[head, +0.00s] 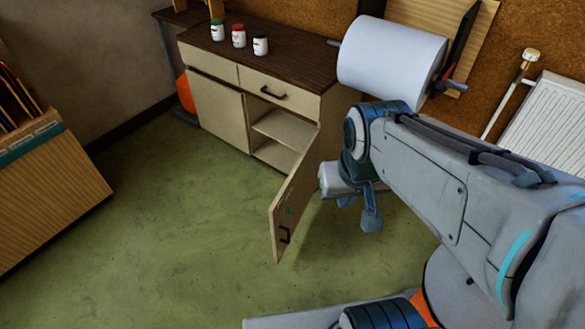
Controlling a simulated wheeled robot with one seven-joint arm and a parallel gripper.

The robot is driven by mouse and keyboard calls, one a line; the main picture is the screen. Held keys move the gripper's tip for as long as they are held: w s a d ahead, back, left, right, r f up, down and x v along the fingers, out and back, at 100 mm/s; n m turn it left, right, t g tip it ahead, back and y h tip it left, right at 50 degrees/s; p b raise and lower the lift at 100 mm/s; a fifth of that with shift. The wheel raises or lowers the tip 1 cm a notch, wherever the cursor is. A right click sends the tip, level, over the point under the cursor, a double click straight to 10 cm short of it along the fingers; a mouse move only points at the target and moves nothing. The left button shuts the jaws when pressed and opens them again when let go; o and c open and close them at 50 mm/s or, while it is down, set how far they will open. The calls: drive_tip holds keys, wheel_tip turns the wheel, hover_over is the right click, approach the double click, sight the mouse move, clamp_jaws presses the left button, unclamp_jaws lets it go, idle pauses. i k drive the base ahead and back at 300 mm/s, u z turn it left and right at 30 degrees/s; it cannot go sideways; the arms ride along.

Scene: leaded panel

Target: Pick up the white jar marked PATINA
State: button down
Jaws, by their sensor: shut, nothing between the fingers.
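Three small white jars stand upright in a row on the dark top of the cabinet in the head view. One has a green lid (217,31), one a red lid (239,37), and one a dark lid (260,45). Their labels are too small to read, so I cannot tell which is marked PATINA. My gripper (370,216) is shut and empty. It appears to the right of the open cabinet door and lower in the picture than the jars, well apart from them. Part of it is hidden by my arm.
The cabinet (217,76) has its right door (293,205) swung open over the floor, showing a shelf. A large white paper roll (389,62) is at upper right, by a radiator (550,125). A wooden rack (45,185) stands at left. The green floor (170,220) between is clear.

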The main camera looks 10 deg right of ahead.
sight(261, 44)
drive_tip(key=u, duration=0.5)
drive_tip(key=k, duration=0.6)
drive_tip(key=u, duration=0.65)
drive_tip(key=i, duration=2.85)
drive_tip(key=z, duration=1.15)
drive_tip(key=i, duration=1.6)
drive_tip(key=z, duration=0.75)
drive_tip(key=i, duration=0.25)
drive_tip(key=z, duration=0.2)
